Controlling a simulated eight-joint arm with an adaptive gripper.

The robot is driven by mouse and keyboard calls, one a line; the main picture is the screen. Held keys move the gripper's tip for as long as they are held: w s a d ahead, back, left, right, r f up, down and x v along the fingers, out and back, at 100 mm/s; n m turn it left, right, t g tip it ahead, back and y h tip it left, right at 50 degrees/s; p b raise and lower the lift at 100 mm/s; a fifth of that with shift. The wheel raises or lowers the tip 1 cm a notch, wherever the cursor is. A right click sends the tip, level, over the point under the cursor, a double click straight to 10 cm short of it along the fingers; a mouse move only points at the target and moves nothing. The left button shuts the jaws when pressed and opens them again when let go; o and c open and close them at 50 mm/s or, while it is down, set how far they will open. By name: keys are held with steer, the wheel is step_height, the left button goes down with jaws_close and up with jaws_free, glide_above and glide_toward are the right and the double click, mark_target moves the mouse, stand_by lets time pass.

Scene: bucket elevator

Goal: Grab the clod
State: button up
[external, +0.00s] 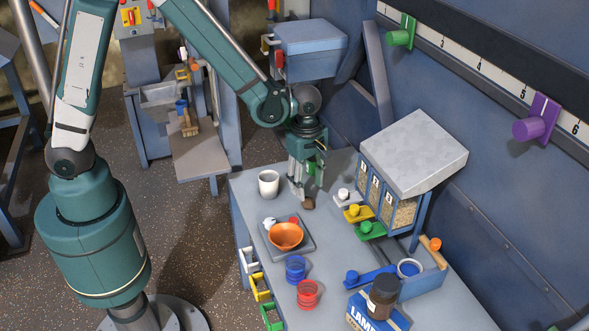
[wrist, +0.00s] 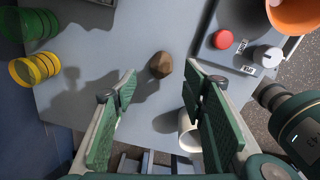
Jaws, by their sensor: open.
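The clod (external: 308,203) is a small brown lump on the grey table, just below my gripper's fingertips in the external view. In the wrist view the clod (wrist: 160,65) lies ahead of the fingertips, roughly centred between them. My gripper (external: 304,192) points down over the table near the white cup. In the wrist view my gripper (wrist: 158,82) is open, with a wide gap between its green pads and nothing between them. Whether a fingertip touches the table cannot be told.
A white cup (external: 268,184) stands left of the clod. Blue (external: 295,268) and red (external: 308,294) cups stand further forward.

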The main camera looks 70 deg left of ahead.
mark_target(308, 199)
steer(key=shift+f, duration=0.55)
steer(key=shift+f, duration=0.1)
steer(key=shift+w+d+f+b, duration=0.1)
steer(key=shift+f+b, duration=0.45)
steer(key=shift+f, duration=1.95)
steer(key=shift+c, duration=0.7)
steer(key=c, duration=0.8)
